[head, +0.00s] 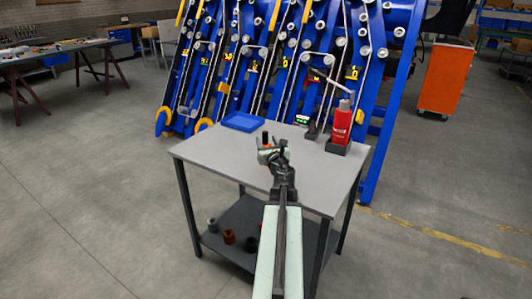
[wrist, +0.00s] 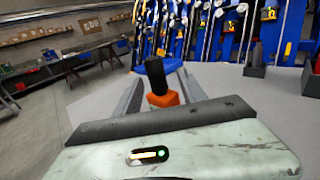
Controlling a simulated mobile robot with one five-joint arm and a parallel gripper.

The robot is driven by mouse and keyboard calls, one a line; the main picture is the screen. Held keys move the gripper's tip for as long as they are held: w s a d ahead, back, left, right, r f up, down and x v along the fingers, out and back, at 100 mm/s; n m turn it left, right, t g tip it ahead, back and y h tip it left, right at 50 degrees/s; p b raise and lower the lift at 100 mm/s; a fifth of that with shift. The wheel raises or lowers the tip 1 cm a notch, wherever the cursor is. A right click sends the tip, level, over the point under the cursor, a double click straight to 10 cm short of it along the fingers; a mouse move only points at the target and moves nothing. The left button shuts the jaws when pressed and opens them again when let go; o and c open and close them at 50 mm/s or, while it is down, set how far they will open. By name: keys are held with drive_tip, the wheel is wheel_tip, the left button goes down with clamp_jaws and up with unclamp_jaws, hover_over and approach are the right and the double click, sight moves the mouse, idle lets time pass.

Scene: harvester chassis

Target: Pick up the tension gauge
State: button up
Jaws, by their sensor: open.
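An orange object with a black upright top (wrist: 160,84) stands just ahead of my gripper in the wrist view. It sits between the two grey fingers and may be the tension gauge, but no dial or label shows. In the head view its black top (head: 265,138) shows at the gripper, and the rest is mostly hidden. My gripper (head: 273,148) is open over the middle of the grey table (head: 215,155). I cannot tell whether the fingers touch the object.
A blue tray (head: 243,122) lies at the table's back left. A small green display (head: 302,120), a black stand (head: 311,131) and a red bottle (head: 342,122) in a dark base are at the back right. Blue harvester rows (head: 225,65) rise behind. Rollers sit on the lower shelf (head: 240,218).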

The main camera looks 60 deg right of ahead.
drive_tip(key=x, duration=0.5)
drive_tip(key=shift+w+f, duration=0.1)
drive_tip(key=shift+f, duration=0.05)
drive_tip(key=shift+a, duration=0.15)
drive_tip(key=shift+c, duration=0.3)
clamp_jaws()
idle(0.7)
